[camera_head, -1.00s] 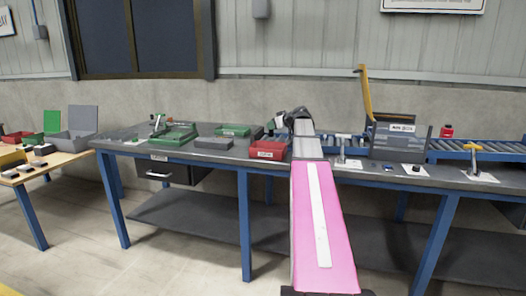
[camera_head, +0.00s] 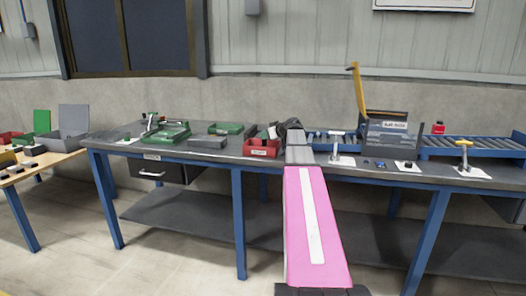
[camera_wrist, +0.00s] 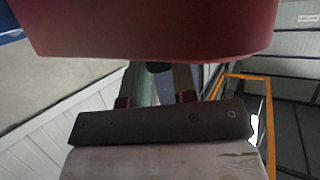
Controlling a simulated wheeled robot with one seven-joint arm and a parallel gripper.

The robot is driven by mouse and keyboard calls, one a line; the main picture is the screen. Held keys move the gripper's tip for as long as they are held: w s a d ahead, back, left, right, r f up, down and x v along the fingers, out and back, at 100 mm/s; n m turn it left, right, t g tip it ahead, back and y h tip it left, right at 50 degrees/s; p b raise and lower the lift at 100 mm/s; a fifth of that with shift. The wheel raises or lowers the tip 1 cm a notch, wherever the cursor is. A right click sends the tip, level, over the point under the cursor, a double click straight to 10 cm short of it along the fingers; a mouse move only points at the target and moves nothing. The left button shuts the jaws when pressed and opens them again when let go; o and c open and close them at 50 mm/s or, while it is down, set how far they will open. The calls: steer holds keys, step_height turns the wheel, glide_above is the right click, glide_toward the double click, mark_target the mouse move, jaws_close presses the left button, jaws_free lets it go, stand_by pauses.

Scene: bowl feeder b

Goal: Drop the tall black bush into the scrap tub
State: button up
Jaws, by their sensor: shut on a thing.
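A red tub (camera_head: 256,148) with a white label stands near the front edge of the workbench; I take it to be the scrap tub. My gripper (camera_head: 272,132) is at the tub's right end, low over it, and is partly hidden by my wrist. In the wrist view my gripper (camera_wrist: 160,82) is shut on a small dark round piece, the tall black bush (camera_wrist: 160,67), of which only a bit shows between the fingers. A large red wall (camera_wrist: 150,30), apparently the tub's, fills the top of that view and hides the fingertips.
A green fixture (camera_head: 170,132), a grey block (camera_head: 207,142) and a green tray (camera_head: 226,128) lie left of the tub.

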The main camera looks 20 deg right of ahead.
steer(key=o, duration=1)
steer(key=shift+o, duration=0.2)
steer(key=v, duration=1.1)
steer(key=shift+w, duration=0.1)
